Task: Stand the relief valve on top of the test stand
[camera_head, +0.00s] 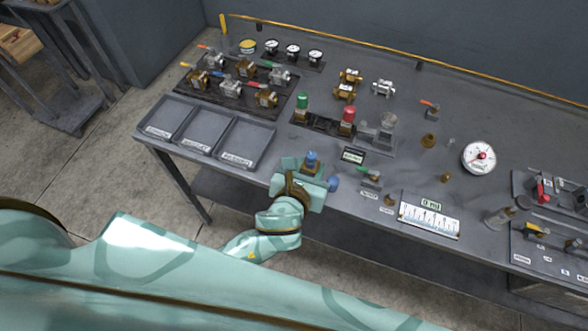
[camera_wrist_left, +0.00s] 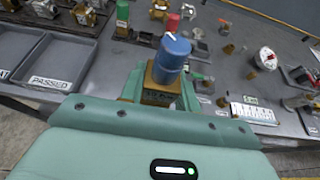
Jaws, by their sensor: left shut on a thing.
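My left gripper (camera_head: 309,172) is shut on a relief valve with a blue cap (camera_head: 311,157) and brass body. It holds the valve upright at the front edge of the bench. In the left wrist view the blue cap (camera_wrist_left: 173,55) stands above the brass body (camera_wrist_left: 158,90) between the fingers (camera_wrist_left: 160,92). The valve's underside is hidden. A grey stand with a pale, clear upright part, which looks like the test stand (camera_head: 378,136), is on the bench behind and right of the gripper, apart from the valve. My right gripper is not in view.
Green-capped (camera_head: 303,101) and red-capped (camera_head: 347,115) valves stand on a dark rack behind the gripper. Labelled trays (camera_head: 240,143) lie to the left. A small display (camera_head: 353,156) and a green-handled valve (camera_head: 370,175) are close by on the right. A white gauge (camera_head: 479,157) is farther right.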

